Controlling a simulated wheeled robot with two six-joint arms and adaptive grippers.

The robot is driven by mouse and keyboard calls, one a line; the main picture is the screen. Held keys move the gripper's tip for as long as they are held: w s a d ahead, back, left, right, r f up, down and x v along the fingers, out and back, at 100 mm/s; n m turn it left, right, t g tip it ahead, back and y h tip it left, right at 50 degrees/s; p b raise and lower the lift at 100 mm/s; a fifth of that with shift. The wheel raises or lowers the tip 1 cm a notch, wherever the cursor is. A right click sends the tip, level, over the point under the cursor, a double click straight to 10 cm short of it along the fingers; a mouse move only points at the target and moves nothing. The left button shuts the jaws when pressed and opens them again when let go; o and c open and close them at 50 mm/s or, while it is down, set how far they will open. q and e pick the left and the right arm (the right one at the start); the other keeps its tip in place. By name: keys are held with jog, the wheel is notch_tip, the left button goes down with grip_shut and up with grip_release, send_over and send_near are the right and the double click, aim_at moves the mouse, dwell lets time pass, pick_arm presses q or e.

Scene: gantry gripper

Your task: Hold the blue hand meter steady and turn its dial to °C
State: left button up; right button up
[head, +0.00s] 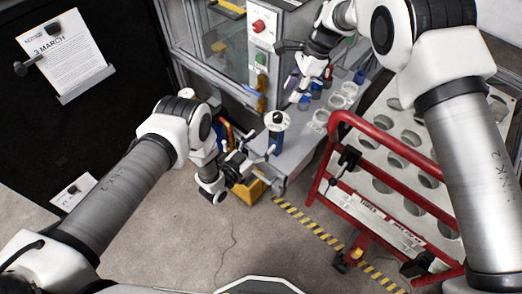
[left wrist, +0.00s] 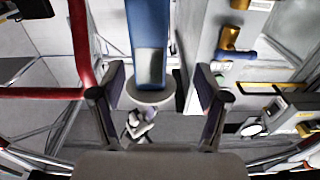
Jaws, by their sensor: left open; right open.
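The blue hand meter (head: 275,139) stands upright at the left edge of the grey ledge, with a pale round face and a black dial knob (head: 278,118) on top. The dial's marks are too small to read. My left gripper (head: 258,160) is open beside the meter's lower body. In the left wrist view the blue meter body (left wrist: 147,30) with a grey panel lies between the two spread fingers, with a gap on each side. My right gripper (head: 296,88) is open over the ledge, beyond the meter and up to its right.
Small blue and red items (head: 316,88) and clear cups (head: 337,101) stand on the ledge near my right gripper. A red-railed cart (head: 385,135) with a holed white top is at the right. A glazed cabinet (head: 215,40) stands behind.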

aim_at(273, 140)
pick_arm(q)
jog(key=shift+s+d+f, duration=0.25)
jog(key=shift+s+f, duration=0.55)
jog(key=shift+f, duration=0.1)
jog(key=x, duration=0.7)
jog(key=shift+w+d+f, duration=0.1)
jog(key=shift+w+f, duration=0.05)
jog(key=shift+w, duration=0.05)
